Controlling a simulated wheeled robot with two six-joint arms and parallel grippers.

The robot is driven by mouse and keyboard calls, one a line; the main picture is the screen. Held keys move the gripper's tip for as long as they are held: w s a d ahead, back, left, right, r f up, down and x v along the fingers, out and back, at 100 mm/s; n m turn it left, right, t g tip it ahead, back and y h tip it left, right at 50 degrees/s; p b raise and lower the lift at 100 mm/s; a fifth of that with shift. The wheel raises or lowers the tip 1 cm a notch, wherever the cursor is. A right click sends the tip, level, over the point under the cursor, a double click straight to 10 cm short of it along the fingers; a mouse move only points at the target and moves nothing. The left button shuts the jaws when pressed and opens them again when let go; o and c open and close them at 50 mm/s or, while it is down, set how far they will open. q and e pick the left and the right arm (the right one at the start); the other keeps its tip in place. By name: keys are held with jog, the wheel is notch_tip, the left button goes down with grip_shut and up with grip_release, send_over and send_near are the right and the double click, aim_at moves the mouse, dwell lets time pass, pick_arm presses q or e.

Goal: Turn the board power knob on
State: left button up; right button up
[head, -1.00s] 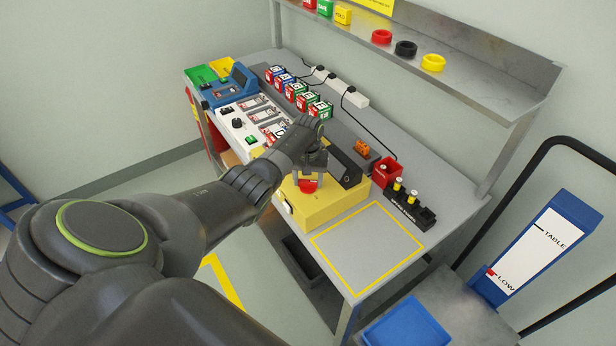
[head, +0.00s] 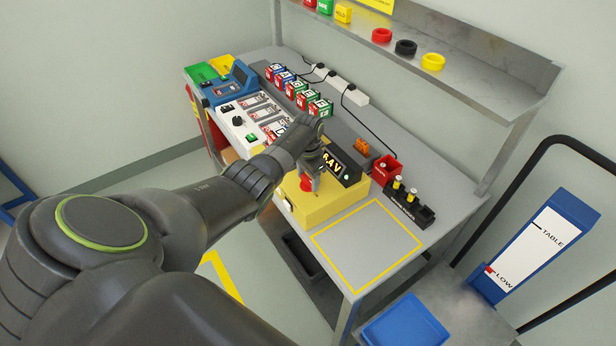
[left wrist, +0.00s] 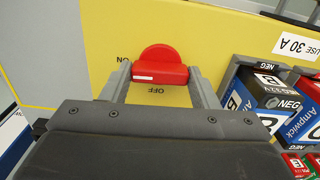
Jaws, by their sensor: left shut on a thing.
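The red power knob (head: 306,184) sits on top of the yellow board box (head: 325,205). In the left wrist view the knob (left wrist: 160,58) has a raised bar with a white stripe on its left half, which points to the ON label (left wrist: 123,59). The OFF label (left wrist: 156,90) is below the knob. My left gripper (head: 311,175) is shut on the knob's bar, with one finger at each end in the left wrist view (left wrist: 160,78). The box's display (head: 334,161) is lit with a voltage reading, and a green light shows beside it. My right gripper is not in view.
Battery blocks (head: 300,92) stand in a row behind the charger panels. A red bin (head: 387,169) and a black holder (head: 410,205) stand right of the box. A yellow-outlined area (head: 368,245) in front is empty. A metal shelf (head: 470,62) hangs above.

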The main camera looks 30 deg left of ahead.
aim_at(308, 179)
pick_arm(q)
jog(key=shift+w+r+m, duration=0.1)
jog(key=shift+m, duration=0.3)
jog(key=o, duration=1)
jog(key=shift+r, duration=0.5)
notch_tip(308, 179, up, 16)
jog(key=shift+r+b, duration=0.2)
jog(key=shift+b, duration=0.8)
jog(key=shift+f, duration=0.1)
